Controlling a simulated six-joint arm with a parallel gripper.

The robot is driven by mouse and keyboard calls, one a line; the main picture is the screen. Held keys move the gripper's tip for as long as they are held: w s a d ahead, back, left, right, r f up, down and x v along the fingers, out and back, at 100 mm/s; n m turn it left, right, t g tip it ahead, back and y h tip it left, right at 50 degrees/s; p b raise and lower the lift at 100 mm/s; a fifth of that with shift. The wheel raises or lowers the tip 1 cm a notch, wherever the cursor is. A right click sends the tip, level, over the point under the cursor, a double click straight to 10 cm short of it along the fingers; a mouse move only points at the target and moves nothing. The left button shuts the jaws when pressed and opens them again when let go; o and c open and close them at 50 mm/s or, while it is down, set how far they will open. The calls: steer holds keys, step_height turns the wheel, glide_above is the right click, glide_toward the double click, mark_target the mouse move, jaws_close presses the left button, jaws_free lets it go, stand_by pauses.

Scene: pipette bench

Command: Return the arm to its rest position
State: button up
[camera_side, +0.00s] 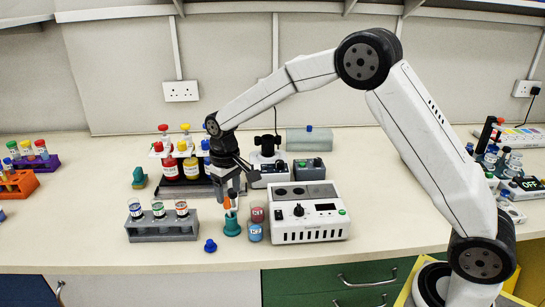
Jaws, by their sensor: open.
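My arm reaches from the right over the bench (100,250), bent high at its elbow. My gripper (229,190) points down near the middle of the bench, its jaws open and empty as far as I can tell. Just below it stands a small teal holder (232,228) with orange-tipped items (229,205) in it. The gap between the gripper and these items is too small to judge. The gripper partly hides the dark rack behind it.
Reagent bottles (191,167) stand left behind the gripper. A grey vial rack (162,231) is at front left, with a blue cap (210,246) near it. A white device (310,228) stands right. Coloured racks (20,184) are far left. The bench's front left is clear.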

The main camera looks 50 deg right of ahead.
steer(key=shift+r, duration=1.4)
steer(key=shift+s, duration=0.1)
steer(key=s+d+f+t, duration=0.1)
steer(key=s+d, duration=0.1)
steer(key=s, duration=0.9)
steer(key=s+d+f+t, duration=0.1)
steer(key=s+d+f, duration=0.1)
steer(key=s, duration=1)
steer(key=shift+d+f+m+t, duration=0.3)
steer(key=shift+m, duration=0.1)
steer(key=shift+w, duration=0.1)
